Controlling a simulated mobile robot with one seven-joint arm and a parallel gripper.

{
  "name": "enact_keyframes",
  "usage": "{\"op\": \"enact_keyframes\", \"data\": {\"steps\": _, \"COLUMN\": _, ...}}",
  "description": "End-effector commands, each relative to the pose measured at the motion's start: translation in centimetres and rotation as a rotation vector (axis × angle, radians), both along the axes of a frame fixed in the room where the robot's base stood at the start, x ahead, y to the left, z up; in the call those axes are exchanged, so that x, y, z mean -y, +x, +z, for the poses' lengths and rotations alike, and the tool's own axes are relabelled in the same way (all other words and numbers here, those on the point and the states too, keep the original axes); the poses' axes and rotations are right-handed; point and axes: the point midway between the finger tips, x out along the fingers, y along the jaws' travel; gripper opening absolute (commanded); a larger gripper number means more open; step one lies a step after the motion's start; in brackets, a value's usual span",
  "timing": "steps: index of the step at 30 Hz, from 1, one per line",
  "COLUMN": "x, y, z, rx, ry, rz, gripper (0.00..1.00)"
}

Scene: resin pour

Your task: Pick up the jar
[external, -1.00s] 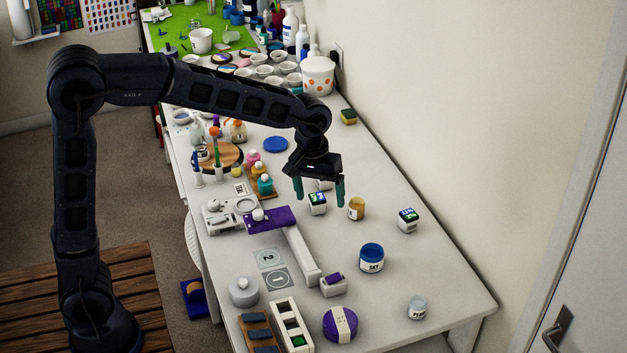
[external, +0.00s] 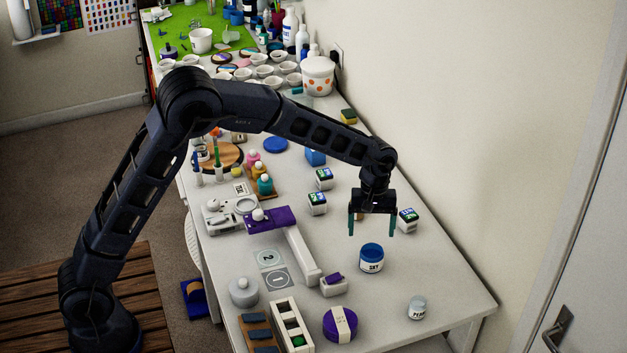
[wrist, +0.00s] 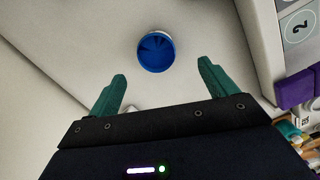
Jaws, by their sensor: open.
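A blue-lidded jar (external: 371,258) with a white label stands upright on the white table, right of centre. In the wrist view its round blue top (wrist: 156,51) shows just beyond the fingertips, midway between them. My gripper (external: 371,230) is open, with its two green fingers pointing down above the jar. The fingers are apart from the jar and nothing is between them. A smaller jar with a pale lid (external: 417,307) stands near the front right of the table. Both green fingertips show in the wrist view (wrist: 162,70).
Small labelled cubes (external: 317,203) stand behind to the left, and another cube (external: 408,220) stands to the right of my gripper. A purple round tin (external: 340,324) is in front. The table right of the jar is clear.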

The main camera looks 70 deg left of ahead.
Motion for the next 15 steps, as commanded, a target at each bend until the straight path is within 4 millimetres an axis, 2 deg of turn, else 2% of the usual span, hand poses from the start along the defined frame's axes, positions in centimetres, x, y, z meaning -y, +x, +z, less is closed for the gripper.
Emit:
{"op": "enact_keyframes", "data": {"steps": 9, "x": 0.5, "y": -0.2, "z": -4.3, "rx": -0.002, "ry": 0.000, "rz": -0.001, "gripper": 0.84}}
{"op": "enact_keyframes", "data": {"steps": 15, "x": 0.7, "y": -0.1, "z": -5.3, "rx": -0.001, "ry": -0.001, "rz": -0.001, "gripper": 0.84}}
